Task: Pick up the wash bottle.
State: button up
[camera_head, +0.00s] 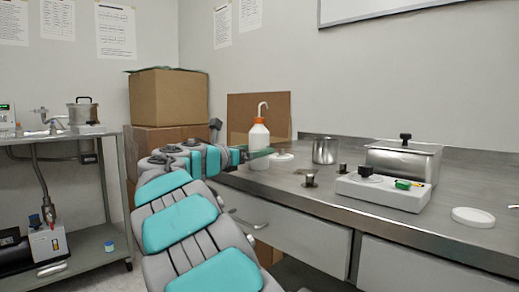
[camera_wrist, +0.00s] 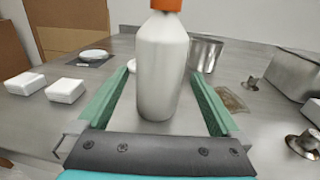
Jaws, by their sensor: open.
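The wash bottle (camera_head: 259,136) is white with an orange collar and a bent white spout. It stands upright on the steel bench (camera_head: 330,190), near its far left end. In the wrist view the white bottle body (camera_wrist: 161,75) stands between the two green fingers of my gripper (camera_wrist: 163,95). The fingers are spread wide, with a gap showing on each side of the bottle. In the head view my arm reaches to the bottle from the left, and the fingertips partly hide its lower part. The spout is outside the wrist view.
A steel beaker (camera_head: 325,151) stands right of the bottle. A lidded steel box (camera_head: 403,160) and a white device (camera_head: 383,190) sit farther right. Two white blocks lie left of my gripper, one nearer (camera_wrist: 66,91). Cardboard boxes (camera_head: 168,97) are stacked behind my arm.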

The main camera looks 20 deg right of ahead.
aim_at(253, 136)
jog(key=shift+x, duration=1.55)
jog(key=shift+r, duration=0.15)
jog(key=c, duration=0.8)
jog(key=shift+r+p, duration=0.6)
jog(key=shift+r, duration=1.15)
jog(key=shift+s+a+r, duration=0.1)
jog(key=shift+a, duration=0.05)
jog(key=shift+s+a+r+p, duration=0.2)
jog(key=shift+s+a, duration=0.9)
jog(key=shift+s, duration=1.3)
jog(key=shift+s+a+r+p, duration=0.2)
jog(key=shift+s+a, duration=0.9)
jog(key=shift+s, duration=1.25)
jog(key=shift+s+a+r+p, duration=0.1)
jog(key=shift+s+a+r, duration=0.15)
jog(key=shift+s+a, duration=1.55)
